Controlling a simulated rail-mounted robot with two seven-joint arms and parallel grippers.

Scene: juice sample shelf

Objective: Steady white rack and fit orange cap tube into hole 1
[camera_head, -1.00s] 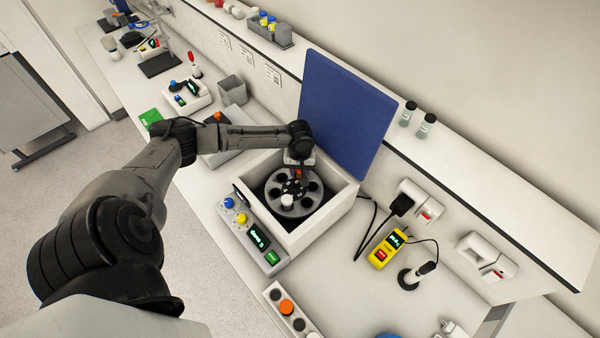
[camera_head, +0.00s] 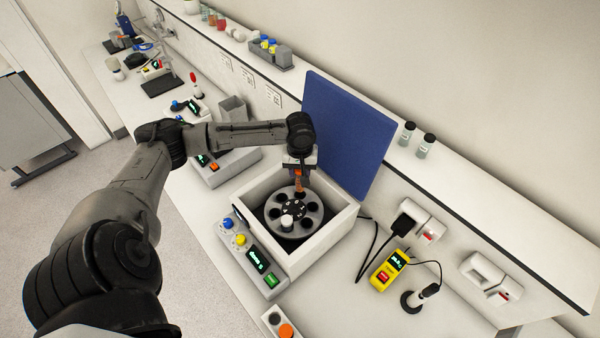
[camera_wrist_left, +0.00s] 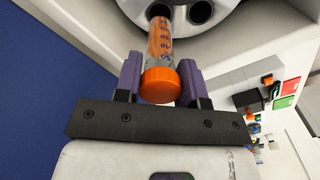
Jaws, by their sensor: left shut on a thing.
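My left gripper (camera_head: 300,174) is shut on the orange cap tube (camera_head: 299,187), above the grey rotor (camera_head: 315,212) of the white open-topped centrifuge. In the left wrist view, the purple fingers (camera_wrist_left: 160,80) grip the tube near its orange cap (camera_wrist_left: 160,85). The clear, marked body with orange contents (camera_wrist_left: 160,42) points toward a dark rotor hole. I cannot tell whether its tip is clear of that hole. The white rack (camera_head: 265,318) is cut off by the bottom edge of the head view, with an orange round top (camera_head: 286,331) in it. My right gripper is out of view.
The centrifuge's blue lid (camera_head: 348,130) stands open behind the rotor. A white-capped tube (camera_head: 287,221) sits in the rotor. The control panel (camera_head: 255,255) is in front. A yellow meter (camera_head: 388,270) and cables lie to the right.

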